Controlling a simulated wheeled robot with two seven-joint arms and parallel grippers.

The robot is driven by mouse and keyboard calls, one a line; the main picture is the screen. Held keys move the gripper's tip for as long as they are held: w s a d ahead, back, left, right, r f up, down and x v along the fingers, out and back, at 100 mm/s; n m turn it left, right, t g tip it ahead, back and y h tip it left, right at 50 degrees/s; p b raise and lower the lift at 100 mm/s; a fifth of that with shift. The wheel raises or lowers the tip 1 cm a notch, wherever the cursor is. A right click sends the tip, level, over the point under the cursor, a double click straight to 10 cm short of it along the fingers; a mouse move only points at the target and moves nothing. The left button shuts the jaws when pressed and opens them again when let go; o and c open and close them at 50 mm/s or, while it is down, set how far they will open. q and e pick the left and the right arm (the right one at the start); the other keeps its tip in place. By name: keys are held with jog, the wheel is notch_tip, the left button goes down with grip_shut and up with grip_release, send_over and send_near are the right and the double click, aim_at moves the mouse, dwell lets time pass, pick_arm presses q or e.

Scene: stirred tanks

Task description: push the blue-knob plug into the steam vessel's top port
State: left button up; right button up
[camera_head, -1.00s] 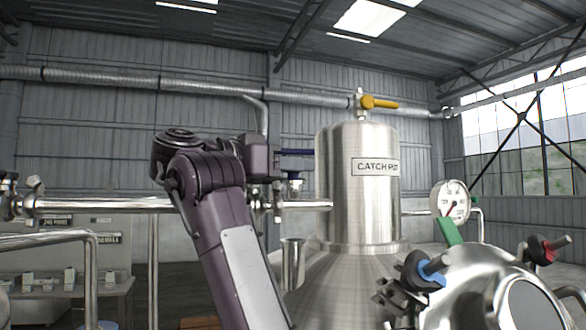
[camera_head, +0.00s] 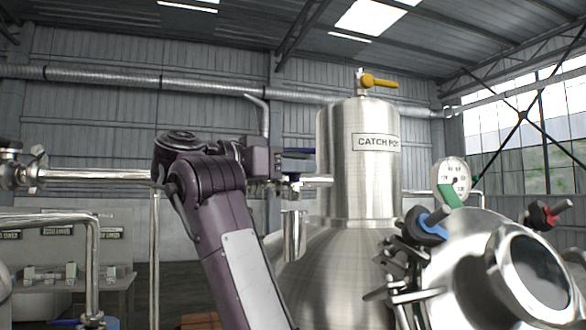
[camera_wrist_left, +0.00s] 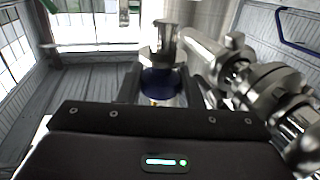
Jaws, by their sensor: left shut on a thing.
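My left gripper (camera_head: 284,172) comes in from the left in the head view, in front of the steel tank's side. In the left wrist view its two dark fingers (camera_wrist_left: 160,88) are shut on the blue-knob plug (camera_wrist_left: 160,80). A steel piece shows just beyond the blue knob there; I cannot tell whether it belongs to the plug. In the head view the plug (camera_head: 294,178) is small and partly hidden by the gripper. I cannot tell which vessel is the steam vessel, or whether the plug touches a port. My right gripper is not in view.
The tank marked CATCH POT (camera_head: 358,175) stands behind the gripper, with a yellow-handled valve (camera_head: 378,82) on top. A steel pipe (camera_head: 95,175) runs at left. At right are a gauge (camera_head: 453,181), a blue knob (camera_head: 430,226) and a round steel vessel (camera_head: 465,255).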

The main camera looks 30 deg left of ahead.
aim_at(289, 192)
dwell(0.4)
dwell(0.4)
pick_arm(q)
jog(key=shift+b, duration=0.65)
dwell(0.5)
jog(key=shift+f+b, duration=2.1)
jog(key=shift+b, duration=0.05)
jog(key=o, duration=1.1)
jog(key=shift+s, duration=0.1)
